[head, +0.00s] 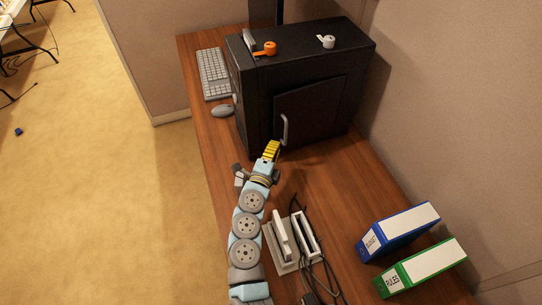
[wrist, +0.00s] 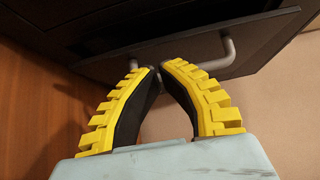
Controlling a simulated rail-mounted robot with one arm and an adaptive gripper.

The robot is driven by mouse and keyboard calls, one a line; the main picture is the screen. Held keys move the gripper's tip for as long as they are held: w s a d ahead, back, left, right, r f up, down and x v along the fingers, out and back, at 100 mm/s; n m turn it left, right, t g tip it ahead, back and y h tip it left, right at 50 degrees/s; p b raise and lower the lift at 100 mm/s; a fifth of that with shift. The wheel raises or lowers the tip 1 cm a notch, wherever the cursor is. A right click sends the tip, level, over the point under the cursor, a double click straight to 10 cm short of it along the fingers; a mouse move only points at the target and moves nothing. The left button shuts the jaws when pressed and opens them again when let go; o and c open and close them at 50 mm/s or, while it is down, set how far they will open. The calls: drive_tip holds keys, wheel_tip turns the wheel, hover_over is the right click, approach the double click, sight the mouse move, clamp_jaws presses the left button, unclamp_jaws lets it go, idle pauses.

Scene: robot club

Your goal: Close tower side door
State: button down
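The black computer tower (head: 255,110) stands on the wooden desk. Its side door (head: 320,107) is a dark panel that looks slightly ajar, standing a little off the tower's side. A grey bar handle (head: 285,130) is on the door. In the wrist view the door (wrist: 185,49) spans the top, with the handle (wrist: 228,52) just beyond my fingertips. My gripper (head: 275,146) is in front of the door, beside the handle. Its yellow and black fingers (wrist: 157,70) have their tips almost together, with nothing visible held between them. Contact with the handle cannot be told.
A keyboard (head: 213,73) and mouse (head: 222,110) are at left. A grey device with cables (head: 284,245), a blue binder (head: 398,230) and a green binder (head: 420,266) stand nearer. A wall is at right.

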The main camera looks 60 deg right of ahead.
sight(281, 133)
drive_tip(key=shift+w+d, duration=0.15)
drive_tip(key=shift+d, duration=0.65)
drive_tip(key=shift+w+d, duration=0.15)
drive_tip(key=shift+d, duration=0.6)
